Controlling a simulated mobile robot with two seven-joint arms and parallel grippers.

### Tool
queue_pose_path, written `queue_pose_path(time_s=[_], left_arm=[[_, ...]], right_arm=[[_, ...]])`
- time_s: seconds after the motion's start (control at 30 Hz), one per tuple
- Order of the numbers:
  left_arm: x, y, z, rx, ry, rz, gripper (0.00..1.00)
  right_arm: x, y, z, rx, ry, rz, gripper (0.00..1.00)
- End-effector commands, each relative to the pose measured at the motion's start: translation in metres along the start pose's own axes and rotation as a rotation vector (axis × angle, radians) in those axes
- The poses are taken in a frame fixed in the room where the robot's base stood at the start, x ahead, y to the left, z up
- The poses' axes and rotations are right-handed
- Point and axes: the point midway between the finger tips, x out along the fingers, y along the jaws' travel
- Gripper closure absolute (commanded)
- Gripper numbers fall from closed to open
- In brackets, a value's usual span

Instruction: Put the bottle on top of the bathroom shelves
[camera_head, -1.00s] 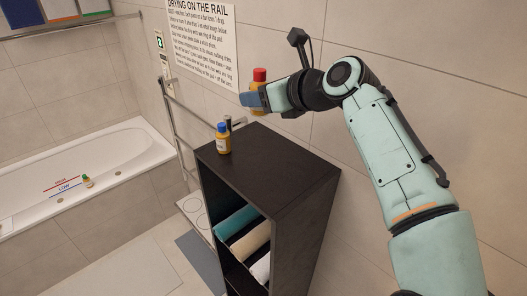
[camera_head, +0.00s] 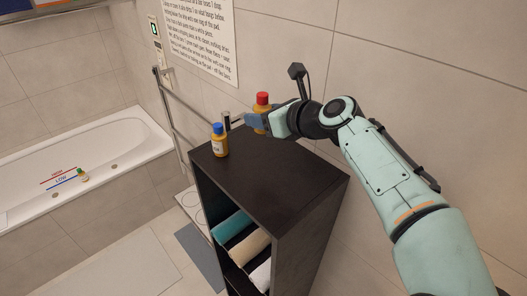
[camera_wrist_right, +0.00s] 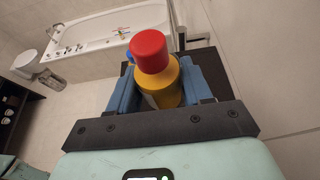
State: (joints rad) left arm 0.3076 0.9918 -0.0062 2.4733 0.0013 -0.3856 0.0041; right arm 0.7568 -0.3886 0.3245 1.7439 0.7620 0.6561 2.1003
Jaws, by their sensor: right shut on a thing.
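The bottle is orange-yellow with a red cap (camera_head: 262,98) and is upright. My right gripper (camera_head: 256,120) is shut on its body, with blue fingers on either side. The right wrist view shows the bottle (camera_wrist_right: 166,88) between both fingers. In the head view it is at the back edge of the dark shelf unit's top (camera_head: 275,180); I cannot tell whether its base touches the surface. My left gripper is not in view.
A yellow bottle with a blue cap (camera_head: 219,142) stands on the shelf top's left corner. Folded towels (camera_head: 246,246) lie inside the unit. A towel rail (camera_head: 176,118) and wall are behind. The front and right of the top are clear.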

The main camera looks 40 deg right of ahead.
Motion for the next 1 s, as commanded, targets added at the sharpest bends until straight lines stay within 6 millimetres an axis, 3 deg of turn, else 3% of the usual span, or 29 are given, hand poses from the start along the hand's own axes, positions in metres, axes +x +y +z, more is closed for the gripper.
queue_pose_path(time_s=[0.13,0.37,0.63,1.0], left_arm=[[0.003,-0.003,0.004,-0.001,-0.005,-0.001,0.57],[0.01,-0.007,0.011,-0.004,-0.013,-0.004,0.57],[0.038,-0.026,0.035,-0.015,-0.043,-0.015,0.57],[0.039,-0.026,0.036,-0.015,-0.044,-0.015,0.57]], right_arm=[[0.013,0.001,-0.031,0.002,0.001,0.003,0.88],[0.021,0.0,-0.05,0.0,0.001,0.001,0.88],[0.038,0.0,-0.095,0.002,0.004,0.002,0.88],[0.041,-0.001,-0.097,-0.001,-0.002,-0.001,0.88]])
